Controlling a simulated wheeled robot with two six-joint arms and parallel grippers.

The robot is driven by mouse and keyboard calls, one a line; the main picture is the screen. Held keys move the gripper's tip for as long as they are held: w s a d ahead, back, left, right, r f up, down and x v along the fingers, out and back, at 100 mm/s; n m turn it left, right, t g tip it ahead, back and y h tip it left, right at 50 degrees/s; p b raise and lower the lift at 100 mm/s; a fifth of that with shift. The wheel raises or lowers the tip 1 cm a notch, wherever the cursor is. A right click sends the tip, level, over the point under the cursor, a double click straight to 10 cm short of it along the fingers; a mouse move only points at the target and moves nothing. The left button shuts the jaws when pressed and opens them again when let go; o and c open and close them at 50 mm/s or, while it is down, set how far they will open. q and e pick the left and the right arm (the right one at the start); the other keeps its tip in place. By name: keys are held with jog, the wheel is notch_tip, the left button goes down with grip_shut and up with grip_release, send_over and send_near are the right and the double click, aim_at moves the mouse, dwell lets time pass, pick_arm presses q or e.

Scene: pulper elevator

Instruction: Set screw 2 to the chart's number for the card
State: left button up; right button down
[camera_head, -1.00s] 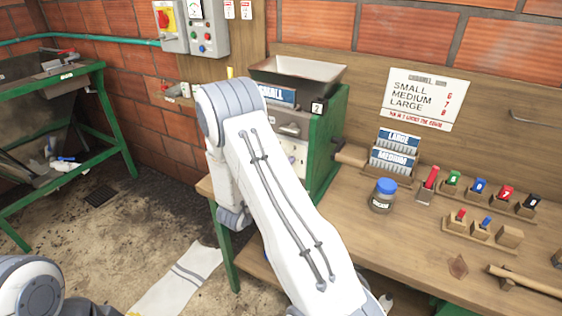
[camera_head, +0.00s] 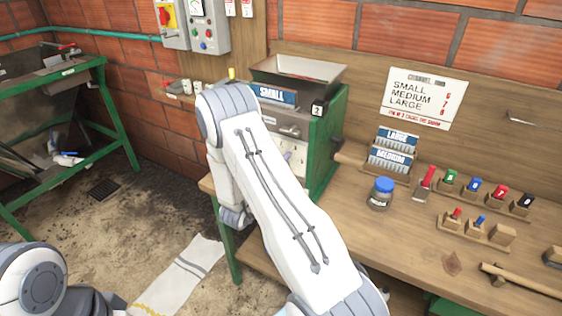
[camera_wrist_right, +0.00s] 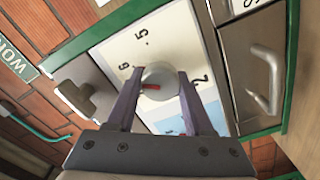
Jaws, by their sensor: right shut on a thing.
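A blue card reading SMALL (camera_head: 272,95) stands on the front of the green machine (camera_head: 322,140), below its hopper. A tag reading 2 (camera_head: 317,109) is beside it. The chart (camera_head: 427,97) on the back board lists SMALL, MEDIUM and LARGE with red digits too small to read surely. In the right wrist view, my right gripper (camera_wrist_right: 158,80) is shut on a round grey knob (camera_wrist_right: 160,72) with a red mark. The knob sits on a white dial plate (camera_wrist_right: 113,47) with digits 5, 6 and 2 visible. In the head view my right arm hides that gripper. My left gripper is out of view.
LARGE (camera_head: 398,137) and MEDIUM (camera_head: 390,160) cards stand in a rack on the bench. A metal handle (camera_wrist_right: 263,78) is right of the dial.

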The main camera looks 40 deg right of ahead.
dwell(0.3)
jog(key=shift+c, duration=1.6)
grip_release()
jog(key=shift+a, duration=0.15)
jog(key=shift+a+f, duration=0.1)
jog(key=shift+a, duration=0.2)
jog(key=b+v, duration=0.3)
jog(key=v, duration=0.6)
jog(key=shift+s+a, duration=0.25)
jog(key=shift+a, duration=0.05)
